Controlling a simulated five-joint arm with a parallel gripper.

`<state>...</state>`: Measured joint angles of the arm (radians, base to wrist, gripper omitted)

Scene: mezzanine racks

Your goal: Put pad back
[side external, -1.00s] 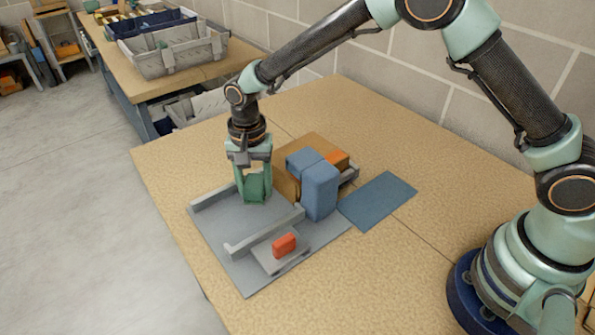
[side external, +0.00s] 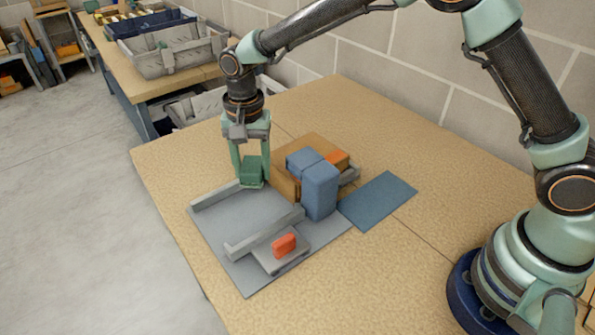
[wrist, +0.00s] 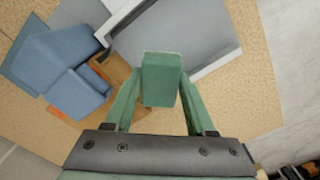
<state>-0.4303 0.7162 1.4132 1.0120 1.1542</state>
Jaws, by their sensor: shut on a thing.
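My gripper (side external: 252,178) is shut on a green block (side external: 253,168), with one finger on each side. In the wrist view the green block (wrist: 161,79) sits upright between the fingers. It is at the far end of the grey tray (side external: 222,222), near the end of the tray's left rail; I cannot tell its exact height. A flat blue pad (side external: 378,199) lies on the table to the right of the tray. I cannot tell which of these the task calls the pad.
Blue blocks (side external: 319,190) and a brown box (side external: 285,184) with an orange piece (side external: 337,159) stand right of my gripper. A red piece (side external: 284,245) lies on a small grey plate in front. The tray's middle between its rails is bare.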

